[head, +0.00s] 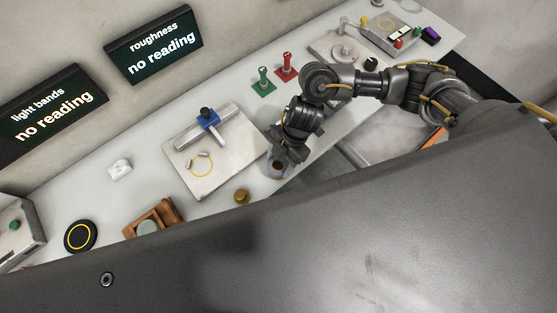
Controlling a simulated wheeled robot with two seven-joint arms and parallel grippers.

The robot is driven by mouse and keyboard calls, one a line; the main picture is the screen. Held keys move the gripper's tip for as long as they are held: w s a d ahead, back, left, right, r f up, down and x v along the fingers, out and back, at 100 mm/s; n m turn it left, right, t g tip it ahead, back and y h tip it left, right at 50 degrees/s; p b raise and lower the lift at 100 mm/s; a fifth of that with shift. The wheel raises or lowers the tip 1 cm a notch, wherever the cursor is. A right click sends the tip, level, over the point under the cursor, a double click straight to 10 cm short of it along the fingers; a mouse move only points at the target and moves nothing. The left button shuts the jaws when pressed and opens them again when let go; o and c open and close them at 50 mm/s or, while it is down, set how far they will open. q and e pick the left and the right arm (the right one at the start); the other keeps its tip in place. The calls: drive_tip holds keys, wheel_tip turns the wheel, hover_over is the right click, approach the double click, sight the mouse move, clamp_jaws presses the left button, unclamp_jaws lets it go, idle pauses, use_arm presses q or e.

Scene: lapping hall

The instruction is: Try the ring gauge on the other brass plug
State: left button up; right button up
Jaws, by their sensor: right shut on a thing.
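My right gripper (283,155) reaches down at the front edge of the bench and is shut on the ring gauge (277,171), a grey ring with a dark opening. A brass plug (242,196) stands on the bench to the left of the ring gauge, clear of it. I cannot tell whether anything sits inside the ring, and I see no second brass plug. My left gripper is not in view.
A pale plate (210,183) with a blue-clamped instrument (208,119) lies behind the plug. A green stand (264,82) and a red stand (287,68) are further back. A wooden holder (152,217) and a black disc (80,236) are at left.

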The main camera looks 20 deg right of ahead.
idle(0.5)
drive_tip(key=shift+f+p, duration=0.15)
drive_tip(key=shift+p, duration=0.25)
idle(0.7)
idle(0.4)
drive_tip(key=o, duration=1.2)
drive_tip(key=v, duration=1)
drive_tip(key=shift+w+d+r+b, duration=0.1)
drive_tip(key=shift+d+r+b, duration=0.15)
drive_tip(key=shift+r+b, duration=0.05)
